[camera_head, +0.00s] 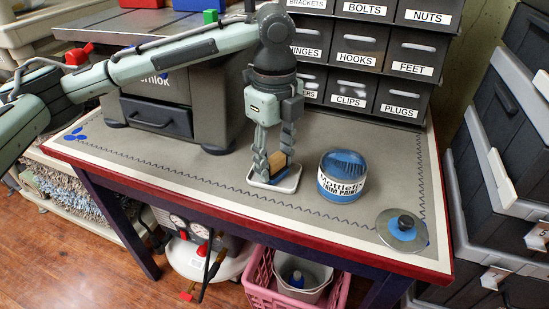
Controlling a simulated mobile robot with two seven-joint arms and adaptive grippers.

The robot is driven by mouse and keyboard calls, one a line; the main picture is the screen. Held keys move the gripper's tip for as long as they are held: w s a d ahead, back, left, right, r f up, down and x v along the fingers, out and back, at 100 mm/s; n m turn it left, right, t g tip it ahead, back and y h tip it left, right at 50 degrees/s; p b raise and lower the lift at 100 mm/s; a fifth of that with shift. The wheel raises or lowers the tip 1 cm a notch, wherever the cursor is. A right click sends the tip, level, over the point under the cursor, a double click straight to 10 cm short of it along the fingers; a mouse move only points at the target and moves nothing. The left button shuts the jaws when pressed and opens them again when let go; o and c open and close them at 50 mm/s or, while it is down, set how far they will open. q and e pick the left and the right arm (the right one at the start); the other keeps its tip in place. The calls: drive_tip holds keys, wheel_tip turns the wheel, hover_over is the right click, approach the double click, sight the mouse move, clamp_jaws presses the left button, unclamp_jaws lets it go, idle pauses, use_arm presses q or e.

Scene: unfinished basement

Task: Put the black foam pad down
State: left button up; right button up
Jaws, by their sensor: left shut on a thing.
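My left gripper (271,168) reaches down from the upper left, fingers pointing down, over a small pale-rimmed tray (291,185) on the workbench. It is shut on a small block. The block shows a tan face (277,159) and a darker part low between the fingertips. Most of it is hidden by the fingers, so I cannot clearly make out the black foam pad or whether the block touches the tray. My right gripper is not in view.
A round labelled tin (342,188) stands right of the tray. Labelled drawers (355,60) and a dark box (155,110) stand behind. The workbench mat (215,180) is clear left of the tray.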

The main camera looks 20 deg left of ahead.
sight(275, 156)
use_arm(q)
drive_tip(key=o, duration=0.9)
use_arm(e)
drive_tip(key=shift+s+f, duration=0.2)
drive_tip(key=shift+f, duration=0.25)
use_arm(q)
drive_tip(key=shift+r, duration=0.2)
wheel_tip(275, 156, up, 5)
drive_tip(key=shift+f, duration=0.1)
wheel_tip(275, 156, up, 7)
drive_tip(key=shift+p, duration=0.55)
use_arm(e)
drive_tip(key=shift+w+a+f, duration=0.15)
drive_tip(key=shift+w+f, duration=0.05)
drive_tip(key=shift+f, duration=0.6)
